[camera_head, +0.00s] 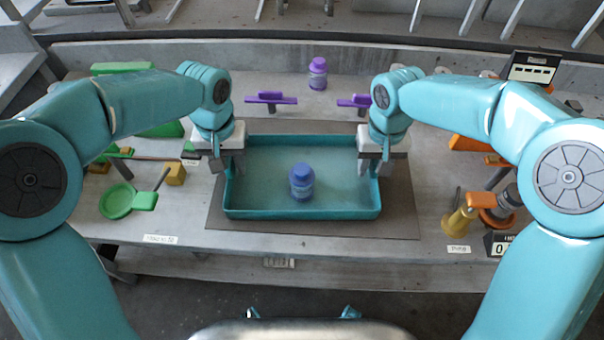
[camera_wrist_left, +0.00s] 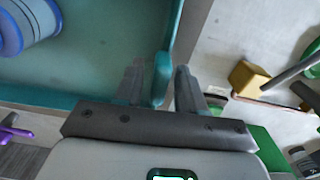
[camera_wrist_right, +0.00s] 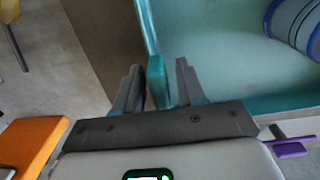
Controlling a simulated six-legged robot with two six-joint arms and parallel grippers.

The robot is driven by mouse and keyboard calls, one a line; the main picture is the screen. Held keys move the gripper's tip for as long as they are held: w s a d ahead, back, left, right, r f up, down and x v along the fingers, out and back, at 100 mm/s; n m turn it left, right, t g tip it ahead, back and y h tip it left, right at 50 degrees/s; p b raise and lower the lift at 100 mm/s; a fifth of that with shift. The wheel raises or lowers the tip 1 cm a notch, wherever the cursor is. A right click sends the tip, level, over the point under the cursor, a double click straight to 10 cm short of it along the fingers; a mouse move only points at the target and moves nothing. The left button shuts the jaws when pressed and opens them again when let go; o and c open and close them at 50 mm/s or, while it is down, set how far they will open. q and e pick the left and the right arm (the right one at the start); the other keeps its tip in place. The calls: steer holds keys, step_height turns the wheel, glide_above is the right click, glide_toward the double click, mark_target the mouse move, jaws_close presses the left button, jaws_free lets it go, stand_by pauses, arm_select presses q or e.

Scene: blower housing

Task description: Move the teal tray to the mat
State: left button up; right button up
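The teal tray (camera_head: 302,214) is in the middle of the table, over the dark grey mat (camera_head: 402,215), with mat showing around its left, right and front sides. A blue jar with a purple-blue lid (camera_head: 302,183) stands inside the tray. My left gripper (camera_head: 228,168) is at the tray's left wall; its fingers straddle the wall in the left wrist view (camera_wrist_left: 160,75), with narrow gaps. My right gripper (camera_head: 372,165) straddles the right wall likewise in the right wrist view (camera_wrist_right: 158,75), with a clear gap on one side. Whether the tray touches the mat is hard to tell.
A second purple-lidded jar (camera_head: 318,74) and purple parts (camera_head: 270,99) stand behind the tray. A green pan (camera_head: 117,201) and yellow block (camera_head: 175,174) are at left. A yellow cone (camera_head: 458,222) and orange parts (camera_head: 470,144) are at right.

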arm_select(q)
jaws_close()
arm_select(e)
jaws_close()
